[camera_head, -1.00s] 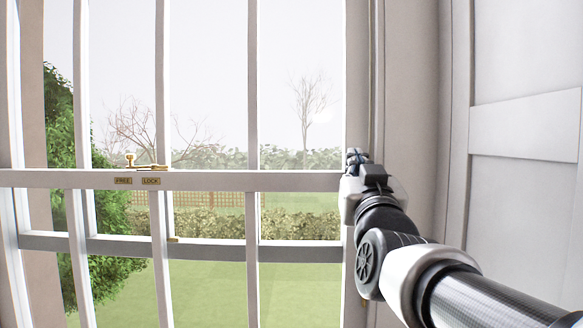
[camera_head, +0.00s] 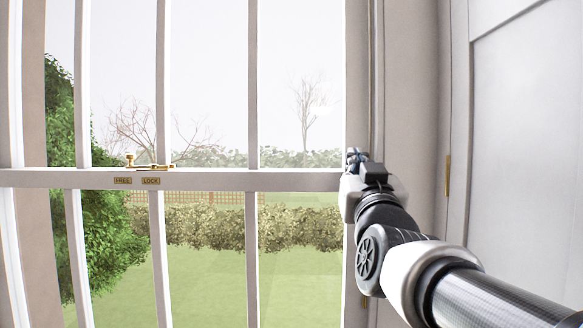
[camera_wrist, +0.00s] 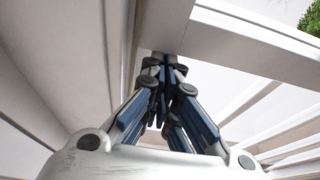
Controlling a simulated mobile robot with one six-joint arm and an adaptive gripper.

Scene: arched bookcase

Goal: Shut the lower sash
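The lower sash is white, and its top rail (camera_head: 210,180) runs across the head view with brass FREE and LOCK plates on its face. A brass catch (camera_head: 148,164) sits on top of this rail. No separate upper-sash bottom rail shows below it; the two rails appear level. The sash's bottom edge is out of view. My gripper (camera_head: 357,155) is at the right end of the top rail. In the wrist view, my gripper's fingers (camera_wrist: 165,66) are drawn together close against a white rail (camera_wrist: 235,45). Whether they touch it is hard to tell.
A white frame post (camera_head: 410,110) and a panelled shutter (camera_head: 525,150) with a brass hinge (camera_head: 448,175) stand close to the right of my arm. Vertical glazing bars (camera_head: 252,90) cross the window. A garden hedge (camera_head: 200,225) and lawn lie outside.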

